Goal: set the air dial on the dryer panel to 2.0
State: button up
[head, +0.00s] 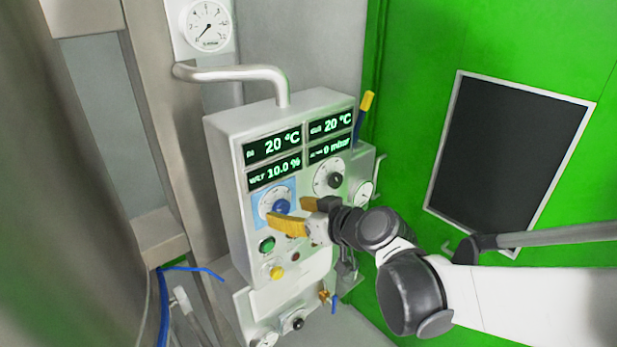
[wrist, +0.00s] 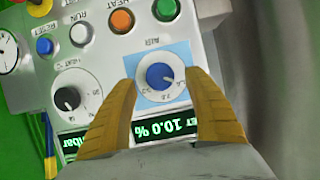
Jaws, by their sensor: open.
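The air dial is a blue knob on a white scale with a light blue square behind it; it shows in the wrist view (wrist: 158,75) and, partly behind my gripper, in the head view (head: 276,198). The wrist view is upside down, with the word AIR by the dial. The scale figures are too small to read surely, so I cannot tell the setting. My gripper (wrist: 161,78) is open, with one yellow finger on each side of the dial. I cannot tell whether they touch the knob. It also shows in front of the panel in the head view (head: 286,213).
The dryer panel (head: 229,190) has a second dial with a black knob (wrist: 67,99) beside the air dial. Several buttons line up near it, including an orange button (wrist: 121,22) and a green button (wrist: 167,9). The displays (head: 273,147) read 20 °C, 10.0 % and 0 mbar.

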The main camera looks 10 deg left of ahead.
aim_at(284, 209)
jog(key=shift+x, duration=1.7)
jog(key=shift+c, duration=0.3)
jog(key=shift+d, duration=0.1)
jog(key=c, duration=1.1)
jog(key=shift+c, duration=0.2)
